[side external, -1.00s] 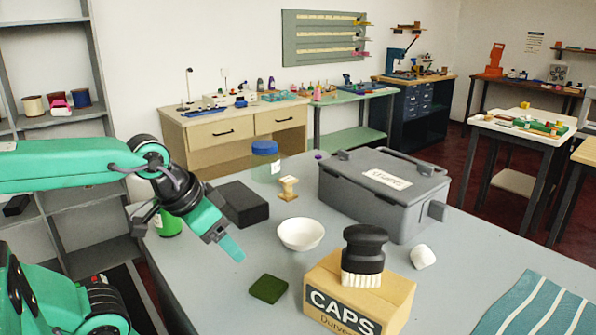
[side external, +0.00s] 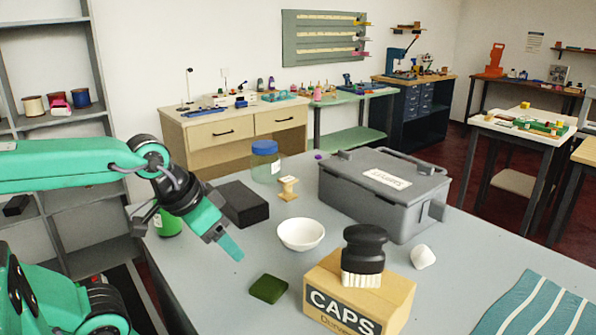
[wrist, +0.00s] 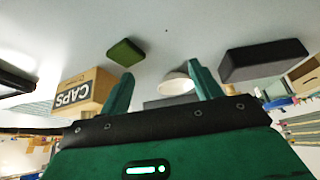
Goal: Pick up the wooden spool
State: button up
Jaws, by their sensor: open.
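The wooden spool (side external: 288,187) stands upright on the grey counter, between the black block and the grey lidded box in the side view. It is pale wood with a wider top and base. My gripper (side external: 236,249) is above the counter, to the left of the white bowl and nearer the camera than the spool. In the wrist view, the two green fingers of my gripper (wrist: 162,80) are spread apart with nothing between them at the tips. The gripper is well apart from the spool.
A black block (side external: 242,203), a white bowl (side external: 301,235) and a blue-lidded jar (side external: 265,163) surround the spool, with the grey box (side external: 408,203) to its right. A green pad (side external: 268,289) and a CAPS carton (side external: 395,290) with a brush (side external: 364,256) on it lie nearer.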

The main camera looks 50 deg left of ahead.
jog(key=w+a+r+g, duration=0.25)
jog(key=w+r, duration=0.25)
jog(key=w, duration=0.3)
jog(key=g, duration=0.3)
send_over(287, 179)
jog(key=shift+n, duration=0.3)
jog(key=f, duration=0.4)
jog(key=shift+s+d+f, duration=0.15)
jog(key=shift+s+d, duration=0.05)
jog(key=shift+d, duration=0.15)
jog(key=shift+w+a+f, duration=0.2)
jog(key=shift+a, duration=0.1)
jog(key=shift+f, duration=1.3)
jog(key=shift+f, duration=0.1)
